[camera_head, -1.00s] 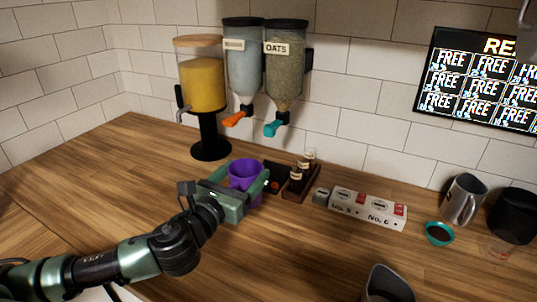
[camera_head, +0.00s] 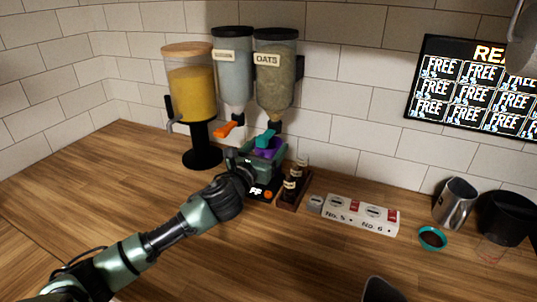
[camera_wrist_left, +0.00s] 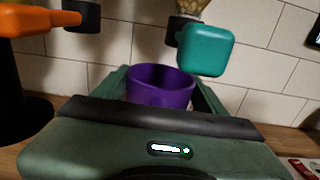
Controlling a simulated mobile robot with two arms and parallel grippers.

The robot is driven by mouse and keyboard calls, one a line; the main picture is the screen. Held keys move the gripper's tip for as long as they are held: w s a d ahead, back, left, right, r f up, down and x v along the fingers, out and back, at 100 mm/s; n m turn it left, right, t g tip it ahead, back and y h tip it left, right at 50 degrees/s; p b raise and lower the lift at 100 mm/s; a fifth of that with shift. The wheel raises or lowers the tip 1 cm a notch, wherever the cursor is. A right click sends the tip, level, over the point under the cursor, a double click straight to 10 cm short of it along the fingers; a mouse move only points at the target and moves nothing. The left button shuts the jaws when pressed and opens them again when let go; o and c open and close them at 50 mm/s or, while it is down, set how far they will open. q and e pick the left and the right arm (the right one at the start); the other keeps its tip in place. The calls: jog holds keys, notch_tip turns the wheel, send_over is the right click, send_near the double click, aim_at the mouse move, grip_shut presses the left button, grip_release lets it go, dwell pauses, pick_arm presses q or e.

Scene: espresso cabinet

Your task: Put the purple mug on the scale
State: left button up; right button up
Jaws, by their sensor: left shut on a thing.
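My left gripper (camera_head: 266,156) is shut on the purple mug (camera_wrist_left: 160,88), with a finger on each side of it. In the head view only a bit of the purple mug shows between the fingers, below the oats dispenser's teal lever (camera_head: 265,138). The black scale (camera_head: 260,192) shows its lit display and an orange button just in front of and below the gripper. Most of the scale is hidden by the gripper and wrist. I cannot tell whether the mug touches the scale. My right gripper is not in view.
The teal lever hangs close above the mug. An orange lever (camera_head: 225,129) and a juice dispenser (camera_head: 191,100) stand left. A small wooden rack with bottles (camera_head: 289,190) stands close right of the scale, then a white box (camera_head: 360,215). The front counter is mostly clear.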

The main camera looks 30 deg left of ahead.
aim_at(268, 156)
pick_arm(q)
jog(key=shift+w, duration=0.4)
jog(key=shift+f, duration=0.15)
notch_tip(268, 156, down, 2)
jog(key=shift+f, duration=0.55)
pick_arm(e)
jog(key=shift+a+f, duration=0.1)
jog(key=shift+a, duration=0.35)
pick_arm(q)
jog(key=shift+f, duration=0.15)
jog(key=o, duration=1.6)
jog(key=shift+o, duration=0.6)
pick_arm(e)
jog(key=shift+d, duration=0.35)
